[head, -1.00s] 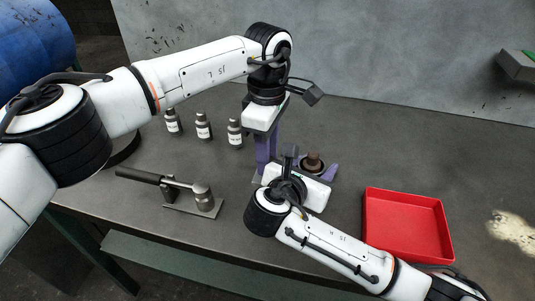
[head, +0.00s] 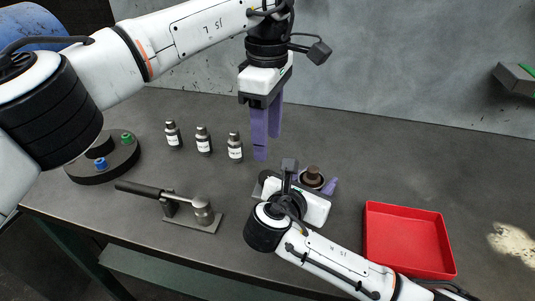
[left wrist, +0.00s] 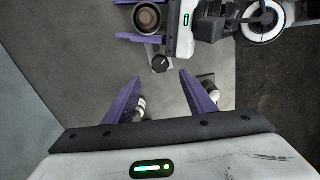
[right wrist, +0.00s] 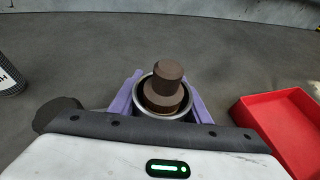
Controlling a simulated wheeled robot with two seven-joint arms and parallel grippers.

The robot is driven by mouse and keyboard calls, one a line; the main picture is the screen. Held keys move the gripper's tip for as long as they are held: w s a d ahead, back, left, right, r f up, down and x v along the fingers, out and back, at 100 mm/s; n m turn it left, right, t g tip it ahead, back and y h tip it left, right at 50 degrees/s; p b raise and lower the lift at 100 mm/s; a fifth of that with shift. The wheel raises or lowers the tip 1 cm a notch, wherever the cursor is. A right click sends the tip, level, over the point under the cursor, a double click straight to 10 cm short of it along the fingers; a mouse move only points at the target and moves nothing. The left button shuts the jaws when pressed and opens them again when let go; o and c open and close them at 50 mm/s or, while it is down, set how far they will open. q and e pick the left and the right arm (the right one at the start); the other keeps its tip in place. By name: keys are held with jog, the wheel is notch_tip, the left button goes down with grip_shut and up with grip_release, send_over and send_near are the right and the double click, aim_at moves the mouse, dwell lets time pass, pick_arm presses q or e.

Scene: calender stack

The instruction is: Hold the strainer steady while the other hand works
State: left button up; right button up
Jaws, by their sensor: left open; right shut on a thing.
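The strainer (right wrist: 150,113) is a round metal cup with a stepped brown stack (right wrist: 169,80) of round pieces in it. In the head view the brown stack (head: 313,174) shows beyond my right wrist, which hides part of the cup. My right gripper (right wrist: 163,100) is shut around the strainer, one purple finger on each side. The strainer (left wrist: 147,18) also shows from above in the left wrist view. My left gripper (head: 267,148) is open and empty, pointing down, raised left of and behind the strainer. Its fingers (left wrist: 159,78) are spread wide.
A low dark knob (left wrist: 162,64) is beside my right gripper. Three labelled bottles (head: 204,141) stand at the back left. A toggle clamp (head: 190,209) and a round base with coloured knobs (head: 105,160) are left. A red tray (head: 408,238) is right; the table behind it is clear.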

aim_at(267, 175)
pick_arm(q)
notch_tip(267, 175, up, 3)
jog(key=shift+f, duration=0.15)
notch_tip(267, 175, down, 12)
jog(key=m, duration=0.4)
jog(key=shift+f+m, duration=0.2)
jog(key=shift+m, duration=0.1)
dwell(0.4)
jog(key=c, duration=1)
jog(key=n, duration=0.4)
jog(key=shift+n, duration=0.4)
jog(key=shift+c, duration=0.4)
